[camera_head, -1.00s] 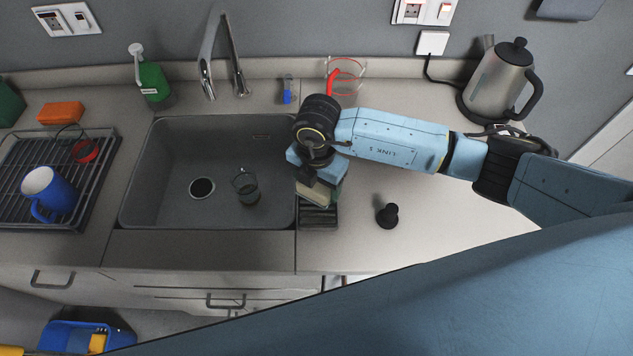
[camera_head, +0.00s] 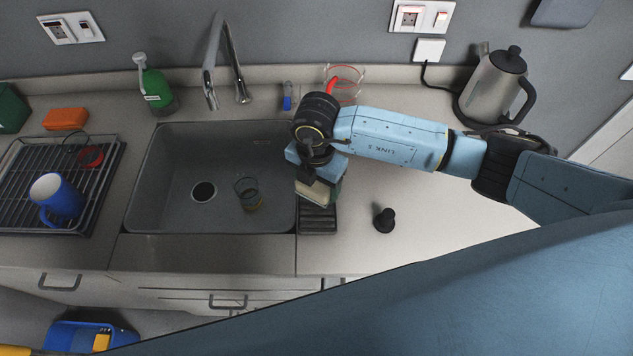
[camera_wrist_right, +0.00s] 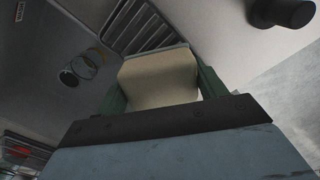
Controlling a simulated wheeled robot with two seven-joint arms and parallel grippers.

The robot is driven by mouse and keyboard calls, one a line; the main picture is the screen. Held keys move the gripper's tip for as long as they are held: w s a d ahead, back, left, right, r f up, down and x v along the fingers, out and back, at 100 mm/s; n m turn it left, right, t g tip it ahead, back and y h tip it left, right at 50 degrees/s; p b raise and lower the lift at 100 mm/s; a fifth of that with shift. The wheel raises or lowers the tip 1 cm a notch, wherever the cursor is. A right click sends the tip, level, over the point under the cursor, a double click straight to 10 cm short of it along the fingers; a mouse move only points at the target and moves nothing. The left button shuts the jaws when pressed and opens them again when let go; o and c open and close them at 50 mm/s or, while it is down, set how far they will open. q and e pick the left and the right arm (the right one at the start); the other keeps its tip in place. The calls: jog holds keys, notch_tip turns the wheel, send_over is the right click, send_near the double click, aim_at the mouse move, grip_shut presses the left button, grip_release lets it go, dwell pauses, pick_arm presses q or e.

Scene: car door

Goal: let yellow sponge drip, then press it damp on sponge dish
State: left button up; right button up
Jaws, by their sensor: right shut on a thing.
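My right gripper (camera_head: 318,185) is shut on the pale yellow sponge (camera_head: 312,195), at the right edge of the sink. In the right wrist view the sponge (camera_wrist_right: 160,78) sits between the two green fingers. The sponge dish (camera_head: 317,222) is dark and ribbed and lies on the counter just right of the sink. The gripper and sponge cover its far end; its ribs also show beyond the sponge in the wrist view (camera_wrist_right: 138,24). I cannot tell whether sponge and dish touch. No drops are visible. My left gripper is not in view.
The sink (camera_head: 175,170) holds a clear glass (camera_head: 249,194). A black stopper-like object (camera_head: 384,220) stands right of the dish. A rack (camera_head: 90,205) with a blue mug (camera_head: 58,197) is at left, a kettle (camera_head: 491,88) at back right.

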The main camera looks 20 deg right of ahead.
jog(key=shift+r+p, duration=2.6)
jog(key=shift+r, duration=0.95)
jog(key=shift+f, duration=0.1)
